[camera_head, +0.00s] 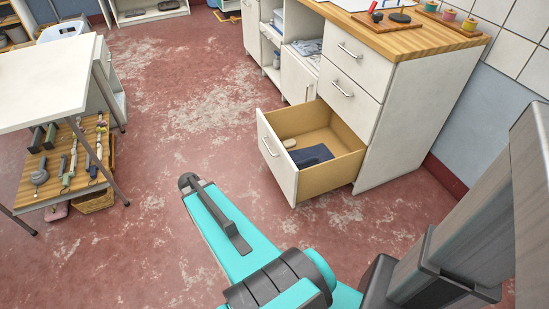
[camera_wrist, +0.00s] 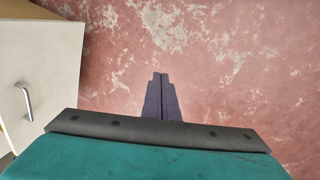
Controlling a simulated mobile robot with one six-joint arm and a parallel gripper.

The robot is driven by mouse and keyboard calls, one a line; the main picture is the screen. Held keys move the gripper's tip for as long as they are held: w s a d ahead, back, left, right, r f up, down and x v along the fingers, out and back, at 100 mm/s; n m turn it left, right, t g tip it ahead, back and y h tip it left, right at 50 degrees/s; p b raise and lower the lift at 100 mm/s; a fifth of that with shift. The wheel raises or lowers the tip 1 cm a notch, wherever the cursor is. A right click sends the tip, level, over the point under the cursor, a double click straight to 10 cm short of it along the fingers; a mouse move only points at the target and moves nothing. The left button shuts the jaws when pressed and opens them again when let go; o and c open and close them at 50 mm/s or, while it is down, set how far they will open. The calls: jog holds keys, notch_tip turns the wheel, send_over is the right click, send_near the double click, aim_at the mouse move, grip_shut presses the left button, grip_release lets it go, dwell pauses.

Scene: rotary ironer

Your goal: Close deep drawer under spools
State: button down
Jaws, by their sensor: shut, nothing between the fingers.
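The deep drawer (camera_head: 277,160) is the lowest one in the white cabinet, below the end of the counter where the spools (camera_head: 449,15) stand. It is pulled well out, showing its wooden inside, a dark blue folded cloth (camera_head: 311,155) and a small beige item (camera_head: 289,143). In the wrist view a white drawer front (camera_wrist: 40,65) with a metal handle (camera_wrist: 27,101) is at the left. My gripper (camera_wrist: 158,77) is shut and empty over the red floor, to the right of that front and apart from it. In the head view I cannot make out its fingers.
Two closed drawers (camera_head: 345,75) are above the open one. A white table (camera_head: 45,80) with a lower shelf of tools (camera_head: 65,165) stands at the left. The red floor (camera_head: 190,110) between table and cabinet is clear.

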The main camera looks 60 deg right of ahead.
jog(key=s+d+r+m+h+b, duration=0.1)
jog(key=d+r+b, duration=0.3)
jog(key=d, duration=1.1)
jog(key=s+d+r+m+t+h+b, duration=0.1)
jog(key=d+r+m+h+b, duration=0.2)
jog(key=d+r, duration=0.4)
jog(key=d+b, duration=0.1)
jog(key=d, duration=0.8)
jog(key=shift+s+h, duration=0.15)
jog(key=shift+h, duration=0.25)
jog(key=shift+f, duration=0.1)
jog(key=s+d+f+b, duration=0.2)
jog(key=d+f, duration=0.6)
jog(key=d, duration=0.1)
jog(key=shift+b, duration=0.3)
jog(key=shift+d, duration=0.1)
